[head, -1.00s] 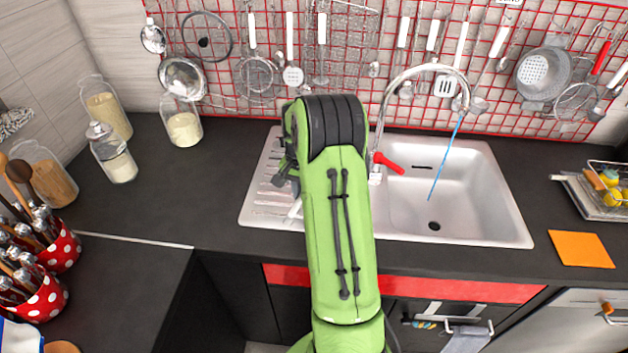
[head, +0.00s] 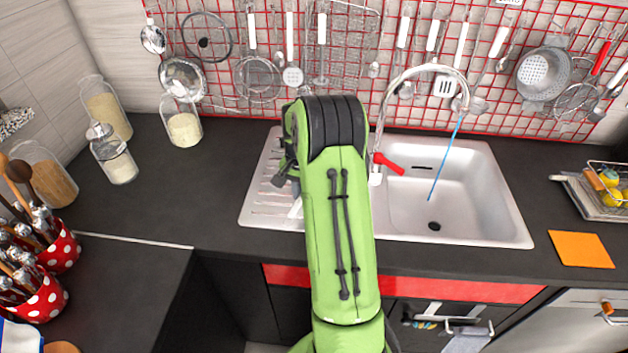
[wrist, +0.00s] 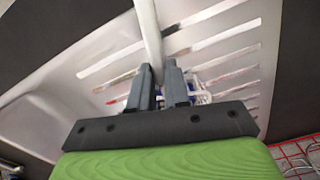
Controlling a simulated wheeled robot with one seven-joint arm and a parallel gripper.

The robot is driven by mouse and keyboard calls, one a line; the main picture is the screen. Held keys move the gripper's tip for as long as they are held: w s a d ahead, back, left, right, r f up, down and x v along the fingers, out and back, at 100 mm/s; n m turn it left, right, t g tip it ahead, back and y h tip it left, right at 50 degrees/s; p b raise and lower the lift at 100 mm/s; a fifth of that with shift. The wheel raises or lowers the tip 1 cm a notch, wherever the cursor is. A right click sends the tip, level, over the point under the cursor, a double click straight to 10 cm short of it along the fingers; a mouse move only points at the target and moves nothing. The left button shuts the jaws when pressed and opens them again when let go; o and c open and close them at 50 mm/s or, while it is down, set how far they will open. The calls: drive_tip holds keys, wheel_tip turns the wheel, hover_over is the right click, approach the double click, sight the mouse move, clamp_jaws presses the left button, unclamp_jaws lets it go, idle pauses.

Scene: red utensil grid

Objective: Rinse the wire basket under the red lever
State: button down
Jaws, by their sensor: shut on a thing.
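The red lever (head: 388,163) sits at the base of the chrome tap (head: 378,125). A thin blue stream (head: 447,157) falls from the spout into the sink basin (head: 455,205). In the wrist view my gripper (wrist: 160,78) is over the ribbed drainboard (wrist: 215,40). Its fingers are shut on a pale, handle-like bar (wrist: 147,25) that runs toward the top of that view. No basket on this bar can be made out; my gripper hides much of that area. In the head view my green arm covers the gripper, left of the tap.
A red wall grid (head: 225,103) with hanging utensils stands behind the sink. Glass jars (head: 183,125) stand at the back left, spotted pots (head: 42,298) at the front left. An orange cloth (head: 580,249) and a wire rack (head: 603,205) lie right of the sink.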

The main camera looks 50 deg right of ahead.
drive_tip(key=shift+r, duration=0.2)
drive_tip(key=shift+r+p, duration=1.55)
drive_tip(key=shift+r, duration=0.45)
